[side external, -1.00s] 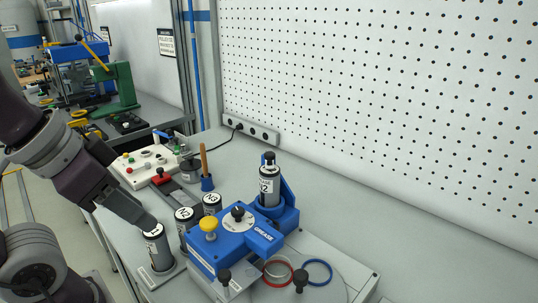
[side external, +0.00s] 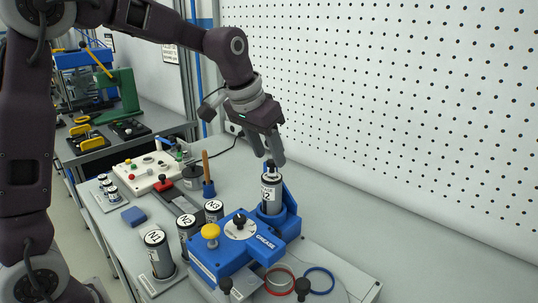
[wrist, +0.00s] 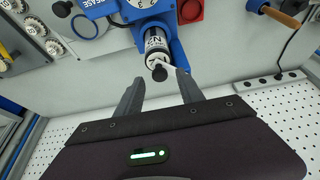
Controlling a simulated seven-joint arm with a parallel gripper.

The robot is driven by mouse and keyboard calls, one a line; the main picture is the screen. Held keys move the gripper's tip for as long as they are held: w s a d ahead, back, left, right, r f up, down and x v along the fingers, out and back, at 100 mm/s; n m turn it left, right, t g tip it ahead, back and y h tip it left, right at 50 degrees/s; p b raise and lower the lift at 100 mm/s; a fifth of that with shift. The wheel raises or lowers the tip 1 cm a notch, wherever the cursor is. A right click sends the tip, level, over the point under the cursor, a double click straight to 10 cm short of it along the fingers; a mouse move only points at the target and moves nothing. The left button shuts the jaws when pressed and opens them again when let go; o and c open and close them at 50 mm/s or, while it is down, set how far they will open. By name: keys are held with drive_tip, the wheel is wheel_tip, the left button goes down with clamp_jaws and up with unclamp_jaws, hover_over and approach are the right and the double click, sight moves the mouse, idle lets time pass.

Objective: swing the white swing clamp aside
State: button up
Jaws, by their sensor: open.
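A labelled dark cylinder (side external: 271,192) stands upright in the blue holder (side external: 290,222) at the back of the blue GREASE fixture (side external: 232,258). My gripper (side external: 268,156) is open and empty, pointing down just above this cylinder. In the wrist view my fingers (wrist: 160,78) appear on either side of the knob; contact cannot be told.
Cylinders N1 (side external: 160,257), N2 (side external: 187,233) and N3 (side external: 214,212) stand left of the fixture. A red ring (side external: 279,282) and a blue ring (side external: 319,279) lie in front. The white pegboard (side external: 400,110) rises behind.

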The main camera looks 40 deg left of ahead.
drive_tip(key=shift+w+f, duration=0.2)
drive_tip(key=shift+f, duration=0.45)
clamp_jaws()
idle(0.9)
